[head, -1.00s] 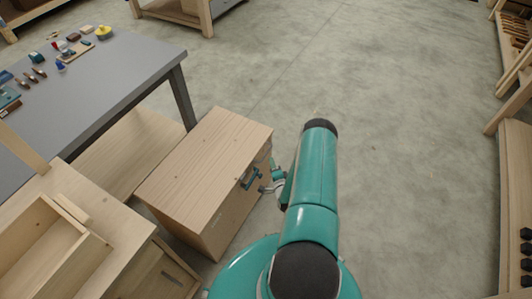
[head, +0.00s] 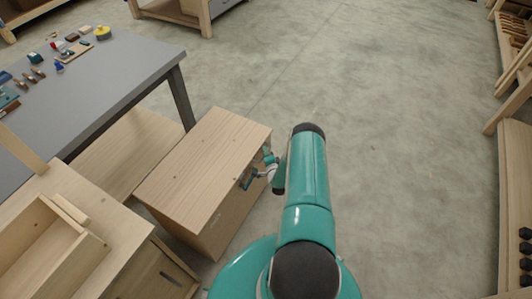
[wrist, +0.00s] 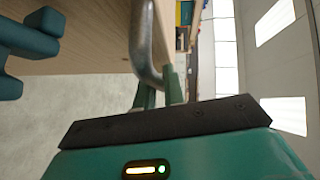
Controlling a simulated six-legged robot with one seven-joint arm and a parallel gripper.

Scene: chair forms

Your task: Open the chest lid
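The wooden chest (head: 205,165) stands on the floor left of my arm in the head view. Its flat lid is down. A small dark teal fitting (head: 247,180) sits on its right-hand face. My gripper (head: 269,163) is close beside that face, partly hidden by my arm. In the wrist view, a bent grey metal bar (wrist: 144,45), seemingly a handle, comes down to my two dark green fingers (wrist: 160,92). The bar overlaps their tips, and I cannot tell whether they clasp it. A chunky teal part (wrist: 30,38) is at upper left against the wood.
A grey-topped workbench (head: 110,75) with small tools stands behind the chest at left. Wooden cabinets with an open drawer box (head: 35,240) are at lower left. Shelving (head: 515,190) lines the right edge. The floor (head: 400,130) between is clear.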

